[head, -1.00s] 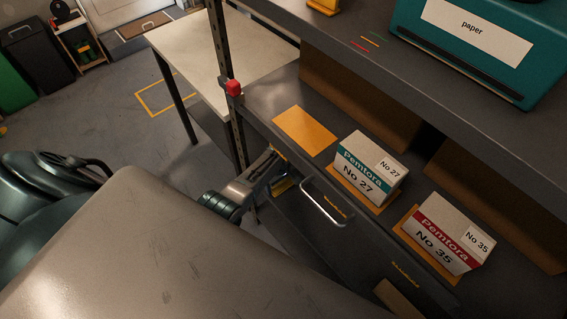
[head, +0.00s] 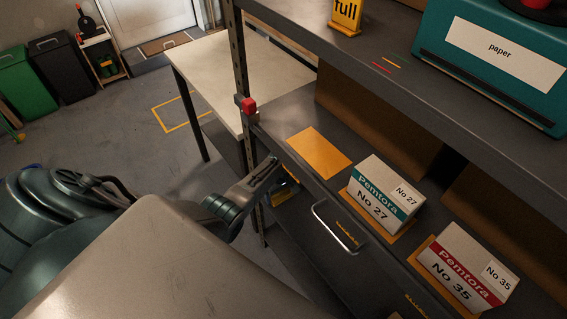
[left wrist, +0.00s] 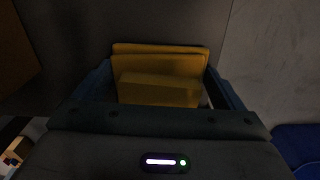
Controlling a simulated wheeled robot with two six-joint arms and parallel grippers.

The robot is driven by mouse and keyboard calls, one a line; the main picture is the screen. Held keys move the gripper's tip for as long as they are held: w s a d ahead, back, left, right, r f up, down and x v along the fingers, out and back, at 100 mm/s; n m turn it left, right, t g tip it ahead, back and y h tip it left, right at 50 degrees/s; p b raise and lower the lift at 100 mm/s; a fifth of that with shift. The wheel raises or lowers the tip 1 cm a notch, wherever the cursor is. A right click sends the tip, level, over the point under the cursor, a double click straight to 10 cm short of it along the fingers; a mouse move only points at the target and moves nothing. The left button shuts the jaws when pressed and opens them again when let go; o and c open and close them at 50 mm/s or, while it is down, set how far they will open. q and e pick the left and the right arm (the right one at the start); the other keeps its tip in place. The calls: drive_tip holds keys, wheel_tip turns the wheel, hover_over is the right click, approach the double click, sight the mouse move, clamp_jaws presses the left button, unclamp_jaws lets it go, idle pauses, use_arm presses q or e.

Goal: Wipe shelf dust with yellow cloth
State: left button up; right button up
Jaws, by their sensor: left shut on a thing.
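My left gripper (head: 268,174) is at the left front end of the shelf unit, beside the post and below the level of the middle shelf (head: 285,115). It is shut on a yellow thing (left wrist: 160,88), which fills the space between the fingers in the left wrist view and looks like the folded yellow cloth. In the head view only a small yellow part of it (head: 286,190) shows under the fingers. No dust can be made out clearly on the shelves. My right gripper is out of view.
A flat orange rectangle (head: 319,152) lies on the middle shelf, beside a No 27 box (head: 383,196) and a No 35 box (head: 465,268). A drawer handle (head: 334,228) sticks out below.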

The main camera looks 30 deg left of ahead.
sight(291, 210)
use_arm(q)
drive_tip(key=shift+w+a+f, duration=0.1)
drive_tip(key=shift+w+a, duration=0.05)
drive_tip(key=shift+a, duration=0.4)
drive_tip(key=shift+r, duration=0.2)
drive_tip(key=shift+s+d+p, duration=0.25)
drive_tip(key=shift+d+p, duration=0.25)
drive_tip(key=shift+d, duration=0.2)
drive_tip(key=shift+s+d+p, duration=0.2)
drive_tip(key=shift+d+p, duration=0.25)
drive_tip(key=shift+d, duration=0.2)
drive_tip(key=shift+s+d+f, duration=0.2)
drive_tip(key=shift+s+d, duration=0.05)
drive_tip(key=shift+d, duration=0.35)
drive_tip(key=shift+s+d+r+p, duration=0.1)
drive_tip(key=shift+s+d+p, duration=0.15)
drive_tip(key=shift+d+p, duration=0.3)
drive_tip(key=shift+s+d+p, duration=0.2)
drive_tip(key=shift+d+p, duration=0.2)
drive_tip(key=shift+d, duration=0.15)
drive_tip(key=shift+s+d+p, duration=0.25)
drive_tip(key=shift+d+p, duration=0.05)
drive_tip(key=shift+d, duration=0.5)
